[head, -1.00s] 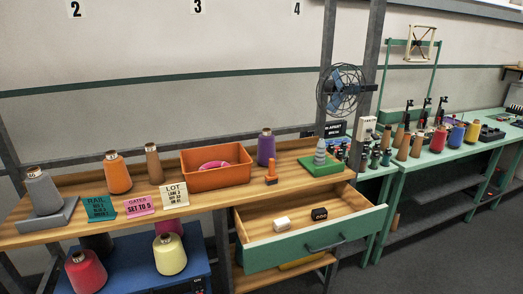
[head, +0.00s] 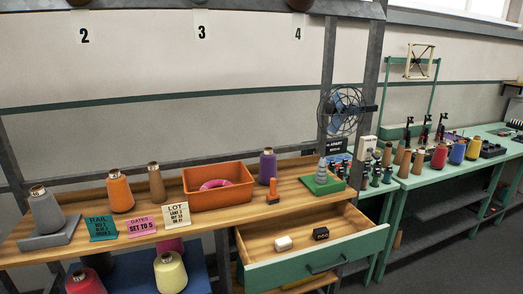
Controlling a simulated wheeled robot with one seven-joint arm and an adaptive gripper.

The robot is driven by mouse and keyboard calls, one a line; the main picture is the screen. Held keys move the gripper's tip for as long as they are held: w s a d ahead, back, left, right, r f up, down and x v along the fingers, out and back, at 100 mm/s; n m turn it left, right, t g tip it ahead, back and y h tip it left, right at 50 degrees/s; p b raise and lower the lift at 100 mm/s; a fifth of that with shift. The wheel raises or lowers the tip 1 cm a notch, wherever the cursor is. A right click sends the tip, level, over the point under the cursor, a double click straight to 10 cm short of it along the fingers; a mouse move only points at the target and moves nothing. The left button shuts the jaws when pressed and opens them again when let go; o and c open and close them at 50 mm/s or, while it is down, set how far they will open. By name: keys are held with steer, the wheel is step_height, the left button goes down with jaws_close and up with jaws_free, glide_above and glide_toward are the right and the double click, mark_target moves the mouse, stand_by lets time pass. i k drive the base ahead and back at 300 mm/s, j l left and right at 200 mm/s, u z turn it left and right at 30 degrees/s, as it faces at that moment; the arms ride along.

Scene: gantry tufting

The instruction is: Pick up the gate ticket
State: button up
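The gate ticket is a pink card (head: 142,226) reading "GATES SET TO 5". It stands on the wooden bench top (head: 100,248) near the front edge, in the left half of the head view. A teal rail card (head: 101,228) stands just left of it, and a cream lot card (head: 177,214) just right of it. My gripper is not in view.
An orange bin (head: 218,196) with a pink ring sits behind the cards, near orange (head: 120,194) and brown (head: 156,184) cones. A grey cone (head: 46,212) stands at left. An open drawer (head: 320,262) juts out at front right, holding two small blocks.

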mark_target(145, 226)
steer(key=u, duration=1.3)
steer(key=i+j, duration=0.3)
steer(key=i+j+z, duration=0.1)
steer(key=i+j, duration=0.2)
steer(key=j, duration=0.25)
steer(key=i+j, duration=0.25)
steer(key=j, duration=0.15)
steer(key=z, duration=0.05)
